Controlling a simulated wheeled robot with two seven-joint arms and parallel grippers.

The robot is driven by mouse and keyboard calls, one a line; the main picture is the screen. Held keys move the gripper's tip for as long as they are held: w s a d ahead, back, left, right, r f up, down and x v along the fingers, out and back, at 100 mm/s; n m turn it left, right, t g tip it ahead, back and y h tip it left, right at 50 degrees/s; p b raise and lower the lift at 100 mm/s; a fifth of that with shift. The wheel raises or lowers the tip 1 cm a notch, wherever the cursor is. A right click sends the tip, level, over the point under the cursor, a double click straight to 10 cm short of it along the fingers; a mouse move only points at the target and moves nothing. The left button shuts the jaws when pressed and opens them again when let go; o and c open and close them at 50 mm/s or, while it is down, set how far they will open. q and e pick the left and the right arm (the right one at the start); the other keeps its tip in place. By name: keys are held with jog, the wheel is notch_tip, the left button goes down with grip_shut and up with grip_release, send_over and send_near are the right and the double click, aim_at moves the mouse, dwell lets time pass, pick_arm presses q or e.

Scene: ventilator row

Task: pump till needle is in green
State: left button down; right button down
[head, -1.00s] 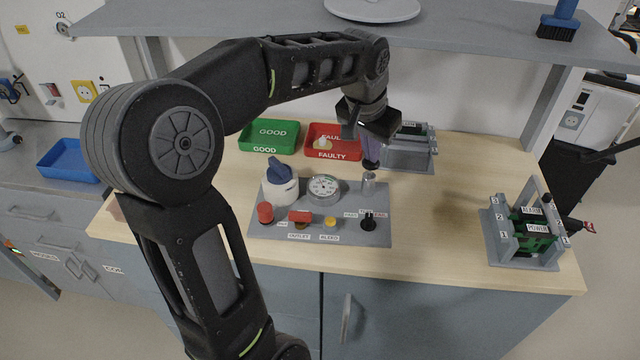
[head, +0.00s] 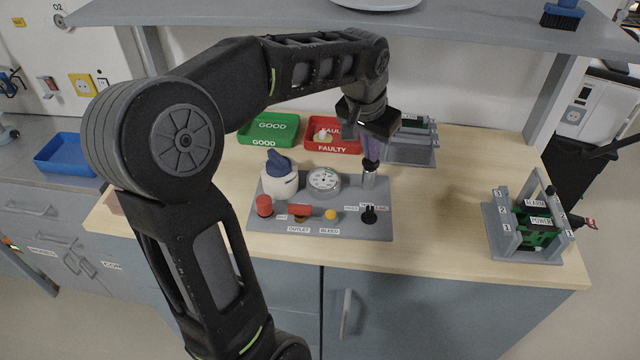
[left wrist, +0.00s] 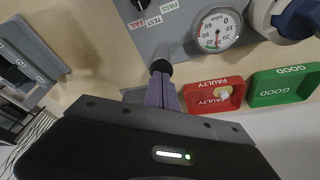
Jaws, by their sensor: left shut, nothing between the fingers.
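The grey test panel (head: 350,227) lies on the wooden bench. Its round white gauge (head: 323,180) also shows in the left wrist view (left wrist: 217,30), with a green patch on the dial; I cannot read the needle surely. The silver pump cylinder (head: 369,181) stands right of the gauge. Its dark round top (left wrist: 160,66) shows in the left wrist view. My left gripper (head: 370,163) points down over the pump, its purple fingers shut and empty, tips at or touching that top. My right gripper is not in view.
A blue-capped white canister (head: 280,180), red knob (head: 264,205), yellow button (head: 330,214) and black lever (head: 369,215) are on the panel. Green (head: 268,130) and red (head: 333,146) trays stand behind. A shelf (head: 470,32) overhangs the bench; a slotted rack (head: 525,230) stands right.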

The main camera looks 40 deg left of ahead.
pick_arm(q)
jog(key=shift+r+p, duration=1.1)
jog(key=shift+r, duration=0.05)
jog(key=shift+f, duration=0.15)
dwell(0.4)
notch_tip(320, 180, up, 4)
jog(key=p, duration=0.3)
jog(key=shift+r, duration=0.2)
jog(key=shift+f, duration=0.1)
